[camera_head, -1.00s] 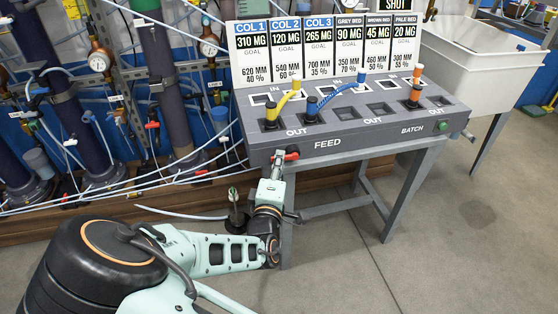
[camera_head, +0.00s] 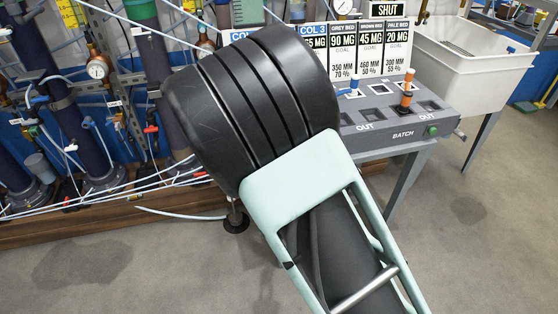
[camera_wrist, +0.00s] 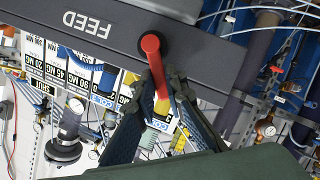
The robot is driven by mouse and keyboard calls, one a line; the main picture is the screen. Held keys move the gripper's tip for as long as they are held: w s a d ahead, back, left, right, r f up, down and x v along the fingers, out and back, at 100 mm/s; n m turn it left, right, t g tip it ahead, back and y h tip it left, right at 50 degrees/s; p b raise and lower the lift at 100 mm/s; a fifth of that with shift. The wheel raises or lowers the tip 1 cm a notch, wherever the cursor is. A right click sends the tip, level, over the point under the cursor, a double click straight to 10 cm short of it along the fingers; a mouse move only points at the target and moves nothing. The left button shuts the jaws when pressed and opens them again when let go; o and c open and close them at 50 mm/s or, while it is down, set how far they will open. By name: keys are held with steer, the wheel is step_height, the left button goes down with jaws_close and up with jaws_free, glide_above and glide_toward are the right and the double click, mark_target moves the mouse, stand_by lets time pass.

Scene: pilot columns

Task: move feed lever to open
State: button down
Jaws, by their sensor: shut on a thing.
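The red feed lever (camera_wrist: 153,48) is on the front of the grey console (camera_wrist: 105,28), beside the FEED lettering, which appears upside down in the wrist view. Its handle extends down the picture between the fingers of my gripper (camera_wrist: 163,84). My gripper is shut on this handle, with a dark finger on each side. In the head view my arm covers the lever, my gripper and the left part of the console; the console's right part (camera_head: 440,120) shows. A black sign (camera_head: 390,9) above the console reads SHUT.
An orange plug (camera_head: 406,93) and a blue cable plug (camera_head: 353,88) stand in the console. Goal cards (camera_head: 370,50) stand behind it. A white sink (camera_head: 490,55) is at the right. Column pipes and tubing fill the left. The floor at the right is clear.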

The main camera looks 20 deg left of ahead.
steer(key=shift+w+d+r+m+g+y+b, duration=0.15)
steer(key=shift+w+d+m+g+y+b, duration=0.2)
steer(key=shift+m+b, duration=0.45)
steer(key=shift+w+d+r+m+g+y+b, duration=0.15)
steer(key=shift+d+m+g+y+b, duration=0.15)
steer(key=shift+d+m+y+b, duration=0.35)
steer(key=shift+w+d+r+m+g+y+b, duration=0.1)
steer(key=shift+w+d+m+g+y+b, duration=0.2)
steer(key=shift+m+b, duration=0.65)
steer(key=c, duration=2)
jaws_free()
steer(key=shift+o, duration=0.2)
steer(key=v, duration=0.7)
steer(key=shift+s, duration=0.2)
steer(key=shift+d+r, duration=0.1)
steer(key=shift+r, duration=0.05)
